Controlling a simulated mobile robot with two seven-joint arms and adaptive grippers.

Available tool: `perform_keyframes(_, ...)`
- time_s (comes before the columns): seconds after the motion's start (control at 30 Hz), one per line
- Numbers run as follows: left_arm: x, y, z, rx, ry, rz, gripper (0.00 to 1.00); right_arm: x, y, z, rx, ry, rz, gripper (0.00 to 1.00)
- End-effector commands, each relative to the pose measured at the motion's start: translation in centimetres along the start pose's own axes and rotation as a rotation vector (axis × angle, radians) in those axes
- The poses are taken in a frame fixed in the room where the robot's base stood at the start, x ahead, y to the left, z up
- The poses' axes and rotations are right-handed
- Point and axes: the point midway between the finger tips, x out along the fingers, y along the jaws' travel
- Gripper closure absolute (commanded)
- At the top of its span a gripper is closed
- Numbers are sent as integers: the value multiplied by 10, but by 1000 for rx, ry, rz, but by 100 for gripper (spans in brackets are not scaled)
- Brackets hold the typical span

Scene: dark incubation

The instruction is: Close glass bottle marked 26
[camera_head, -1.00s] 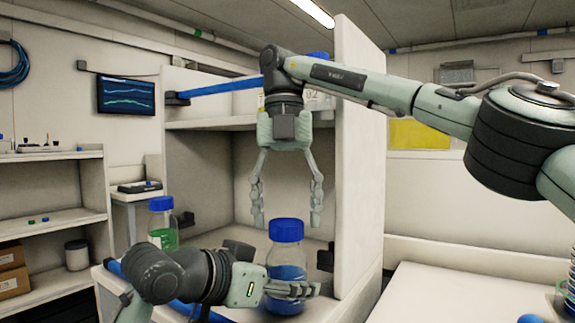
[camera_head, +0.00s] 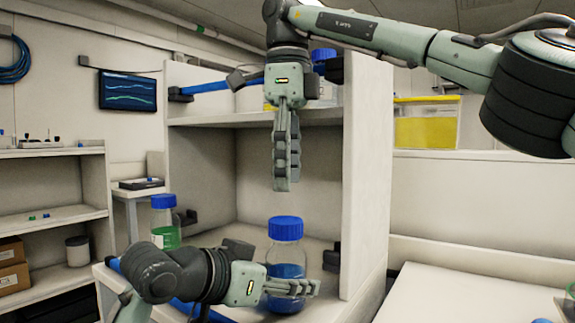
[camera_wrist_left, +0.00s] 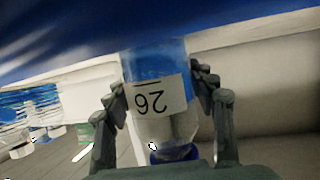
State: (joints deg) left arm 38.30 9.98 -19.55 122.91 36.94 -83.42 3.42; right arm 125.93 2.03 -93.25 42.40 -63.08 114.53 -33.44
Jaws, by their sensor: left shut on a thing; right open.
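The glass bottle (camera_head: 286,252) with blue liquid stands upright on the lower shelf in the head view, its blue cap (camera_head: 286,228) on its top.
A second blue-capped bottle with green liquid (camera_head: 165,225) stands on the left. The shelf unit's right wall (camera_head: 366,180) rises close beside the bottle. An upper shelf (camera_head: 215,120) lies behind my right gripper. A yellow bin (camera_head: 426,125) is at the right.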

Motion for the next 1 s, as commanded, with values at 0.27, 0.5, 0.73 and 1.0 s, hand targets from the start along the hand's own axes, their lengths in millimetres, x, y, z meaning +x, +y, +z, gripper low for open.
perform_keyframes(0.27,0,0,-1,1,4,0,100,43,0,-1,-1,1,2,38)
perform_keyframes(0.5,0,0,-1,0,3,0,100,68,0,0,0,0,1,38)
perform_keyframes(0.73,0,0,-1,0,3,0,100,73,0,0,0,-2,1,38)
perform_keyframes(1.0,0,0,-1,0,3,0,100,72,0,0,0,-1,1,55)
